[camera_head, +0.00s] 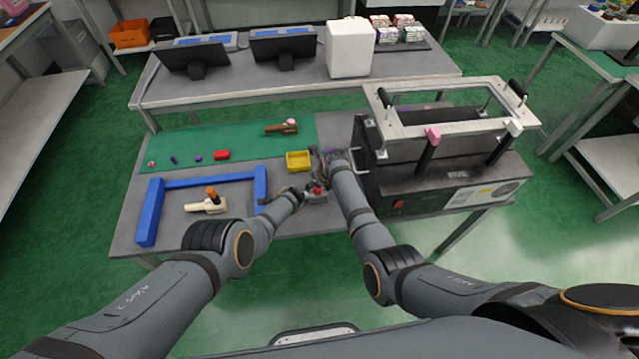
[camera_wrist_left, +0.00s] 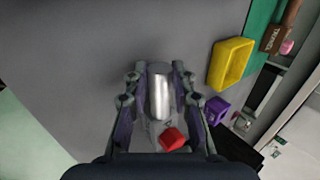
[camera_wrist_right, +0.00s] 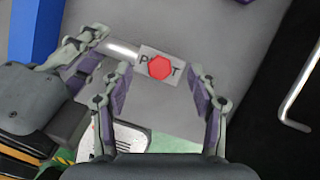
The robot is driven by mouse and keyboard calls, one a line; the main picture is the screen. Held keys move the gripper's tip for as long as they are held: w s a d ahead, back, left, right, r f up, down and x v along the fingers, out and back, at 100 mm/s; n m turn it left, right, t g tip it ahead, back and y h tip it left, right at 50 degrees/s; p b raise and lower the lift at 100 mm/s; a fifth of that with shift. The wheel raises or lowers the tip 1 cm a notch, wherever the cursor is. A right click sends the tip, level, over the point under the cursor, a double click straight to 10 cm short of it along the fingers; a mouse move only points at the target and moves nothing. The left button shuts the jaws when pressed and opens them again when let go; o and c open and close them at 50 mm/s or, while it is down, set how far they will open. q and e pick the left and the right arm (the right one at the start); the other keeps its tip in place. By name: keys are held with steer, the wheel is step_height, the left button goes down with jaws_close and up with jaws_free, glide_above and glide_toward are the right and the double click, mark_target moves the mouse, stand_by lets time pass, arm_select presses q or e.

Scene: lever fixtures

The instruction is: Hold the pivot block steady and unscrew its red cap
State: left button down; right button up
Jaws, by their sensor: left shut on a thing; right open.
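The pivot block (camera_wrist_right: 148,78) is a small grey block with dark letters, lying on the grey table; my arms partly cover it in the head view. Its red hexagonal cap (camera_wrist_right: 160,68) faces the right wrist camera and also shows in the left wrist view (camera_wrist_left: 172,139). A silver cylinder (camera_wrist_left: 160,100) extends from the block. My left gripper (camera_wrist_left: 160,72) is shut on this cylindrical part, one finger on each side. My right gripper (camera_wrist_right: 158,78) is open, its fingers on either side of the cap with gaps between.
A yellow bin (camera_head: 299,161) stands just behind the block. A large black machine (camera_head: 440,185) stands close at right. A green mat (camera_head: 240,138) holds small parts behind.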

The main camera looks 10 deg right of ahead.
steer(key=shift+f, duration=1.55)
steer(key=shift+c, duration=0.5)
jaws_close()
steer(key=n, duration=0.1)
steer(key=n+y, duration=0.1)
steer(key=n, duration=0.1)
steer(key=n+g, duration=0.1)
steer(key=shift+w+d+r+n+y, duration=0.1)
steer(key=shift+w+d+n+y, duration=0.05)
steer(key=shift+d+n+y, duration=0.15)
steer(key=n+g, duration=0.1)
steer(key=n, duration=0.2)
steer(key=shift+y, duration=0.4)
steer(key=shift+o, duration=0.5)
jaws_free()
